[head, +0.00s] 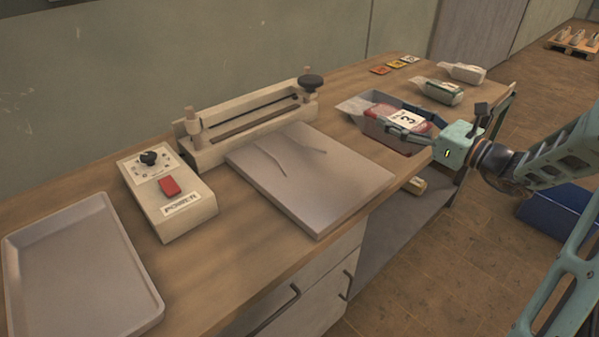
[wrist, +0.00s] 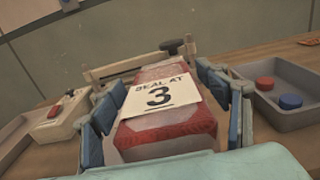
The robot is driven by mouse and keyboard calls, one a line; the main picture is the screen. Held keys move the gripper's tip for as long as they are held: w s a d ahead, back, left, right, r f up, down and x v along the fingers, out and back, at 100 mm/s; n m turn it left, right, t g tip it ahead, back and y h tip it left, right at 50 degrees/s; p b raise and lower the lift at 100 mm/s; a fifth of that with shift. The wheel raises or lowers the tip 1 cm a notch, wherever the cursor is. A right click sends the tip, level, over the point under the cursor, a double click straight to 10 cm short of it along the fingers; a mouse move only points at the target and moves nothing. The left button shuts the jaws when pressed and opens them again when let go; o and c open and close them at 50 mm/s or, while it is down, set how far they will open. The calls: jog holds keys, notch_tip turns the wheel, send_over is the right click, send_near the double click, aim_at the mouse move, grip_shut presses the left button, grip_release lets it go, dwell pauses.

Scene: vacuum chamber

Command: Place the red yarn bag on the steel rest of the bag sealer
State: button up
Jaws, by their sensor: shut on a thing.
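The red yarn bag (head: 377,112), a clear bag with red contents and a white "SEAL AT 3" label, is in my gripper (head: 398,121). In the wrist view the bag (wrist: 165,128) lies between the blue finger pads of my gripper (wrist: 163,100), which are shut on its sides. The bag sealer (head: 250,115) stands against the wall with its bar and black knob. Its flat grey steel rest (head: 330,195) lies in front, bare except for two thin dark curved lines. The bag is to the right of the rest, apart from it; its exact height is unclear.
The sealer's control box (head: 168,193) with a red switch stands left of the rest. An empty grey tray (head: 75,268) is at far left. Two other bags (head: 438,91) and coloured cards lie on the right. A tray (wrist: 285,100) with red and blue caps shows in the wrist view.

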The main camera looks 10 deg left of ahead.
jog(key=shift+w+a+r+b, duration=0.3)
jog(key=shift+w+a, duration=0.2)
jog(key=shift+a, duration=0.15)
jog(key=shift+s+a+f+b, duration=0.5)
jog(key=shift+a+f+b, duration=0.05)
jog(key=shift+a+f, duration=1.65)
jog(key=shift+s+a+f+b, duration=0.5)
jog(key=shift+a+f, duration=1.55)
jog(key=shift+a, duration=0.3)
jog(key=shift+s+a+f+b, duration=0.45)
jog(key=shift+a+f+b, duration=0.1)
jog(key=shift+a+f, duration=1.65)
jog(key=o, duration=1.6)
jog(key=shift+f, duration=0.1)
